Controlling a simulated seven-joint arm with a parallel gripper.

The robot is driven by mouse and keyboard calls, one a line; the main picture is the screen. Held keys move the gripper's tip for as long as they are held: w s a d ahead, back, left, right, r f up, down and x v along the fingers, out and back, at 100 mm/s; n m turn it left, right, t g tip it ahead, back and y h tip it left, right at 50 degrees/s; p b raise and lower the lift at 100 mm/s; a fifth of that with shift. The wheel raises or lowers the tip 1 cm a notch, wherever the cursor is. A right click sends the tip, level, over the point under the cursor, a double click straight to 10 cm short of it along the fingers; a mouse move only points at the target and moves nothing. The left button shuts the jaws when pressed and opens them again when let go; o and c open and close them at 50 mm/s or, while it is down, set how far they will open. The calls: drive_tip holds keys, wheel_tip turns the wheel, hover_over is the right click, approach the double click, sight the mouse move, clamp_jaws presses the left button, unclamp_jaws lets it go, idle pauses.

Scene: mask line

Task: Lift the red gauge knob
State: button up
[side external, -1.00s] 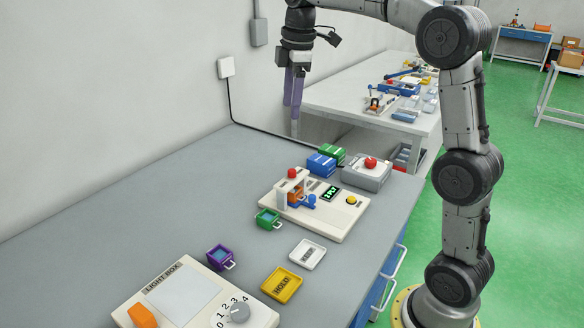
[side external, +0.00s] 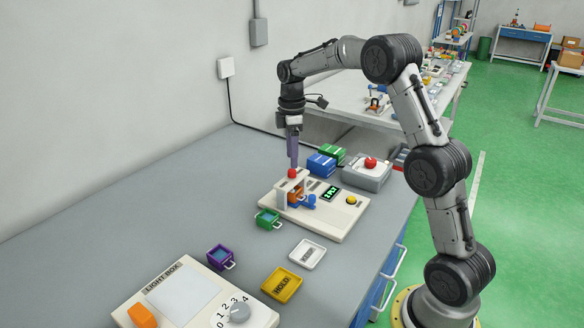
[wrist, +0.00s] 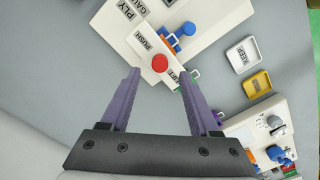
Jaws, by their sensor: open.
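The red gauge knob (side external: 292,173) is a small round red knob on top of the raised white part of the gauge device (side external: 335,222). In the wrist view the red knob (wrist: 160,63) lies ahead of and between the tips of my gripper's purple fingers. My gripper (side external: 293,166) points down just above the knob in the side view, and it is open and empty in the wrist view (wrist: 159,72). Whether a finger touches the knob cannot be told from the side view.
A grey box with a red button (side external: 370,163) and blue and green boxes (side external: 321,163) stand behind. A green bin (side external: 267,219), a white tray (side external: 308,254), a yellow tray (side external: 282,284), a purple bin (side external: 221,257) and a light box (side external: 185,312) lie in front. The left of the table is clear.

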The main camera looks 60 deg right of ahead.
sight(292, 174)
drive_tip(key=shift+f, duration=2.3)
clamp_jaws()
drive_tip(key=shift+r, duration=0.1)
